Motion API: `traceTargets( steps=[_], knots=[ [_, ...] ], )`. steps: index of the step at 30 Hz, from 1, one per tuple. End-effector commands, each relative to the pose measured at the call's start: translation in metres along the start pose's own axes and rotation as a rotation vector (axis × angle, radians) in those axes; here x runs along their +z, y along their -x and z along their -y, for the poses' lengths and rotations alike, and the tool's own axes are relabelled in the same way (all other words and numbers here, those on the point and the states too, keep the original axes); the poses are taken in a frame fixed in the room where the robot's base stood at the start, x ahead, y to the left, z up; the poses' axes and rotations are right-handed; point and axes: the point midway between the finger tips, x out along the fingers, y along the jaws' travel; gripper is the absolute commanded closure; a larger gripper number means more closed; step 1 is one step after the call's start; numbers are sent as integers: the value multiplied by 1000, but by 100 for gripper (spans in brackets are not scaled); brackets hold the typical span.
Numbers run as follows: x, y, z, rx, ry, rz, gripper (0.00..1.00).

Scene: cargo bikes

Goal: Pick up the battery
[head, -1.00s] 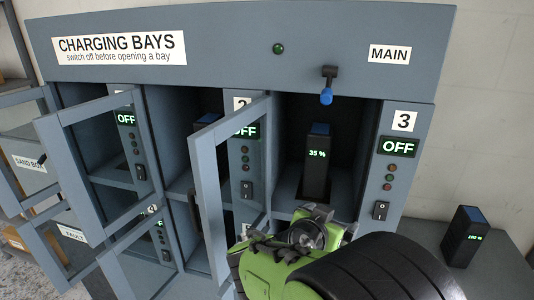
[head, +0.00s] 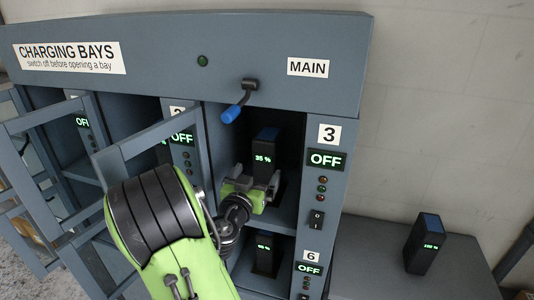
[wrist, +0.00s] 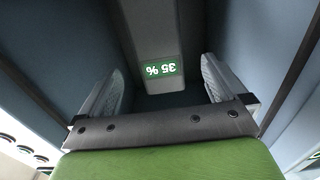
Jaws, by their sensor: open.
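The battery (head: 265,148) is a dark upright block with a blue top and a green "35 %" display. It stands inside open bay 3. My gripper (head: 254,188) reaches into this bay and is in front of the battery's lower part. In the wrist view the battery (wrist: 152,35) appears ahead, between the two open fingers (wrist: 160,88), with its display upside down. The fingers look empty, and I cannot tell whether they touch the battery. The battery's base is partly hidden by my gripper in the head view.
A second battery (head: 424,243) reading about 100 % stands on the grey counter (head: 375,265) at right. Another battery (head: 264,256) sits in bay 6 below. The bay 3 display (head: 325,159) reads OFF. Open framed doors (head: 150,140) stick out at left. A blue-handled MAIN lever (head: 235,108) hangs above.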

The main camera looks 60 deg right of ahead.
Motion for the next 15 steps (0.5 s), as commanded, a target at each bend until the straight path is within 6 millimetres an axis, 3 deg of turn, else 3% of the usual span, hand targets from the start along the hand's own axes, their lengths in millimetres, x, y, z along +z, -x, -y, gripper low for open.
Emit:
traceTargets(
  steps=[4,15],
  knots=[
    [-5,-36,-2,6,1,1,1],
    [-2,-91,-2,3,1,2,1]
  ],
)
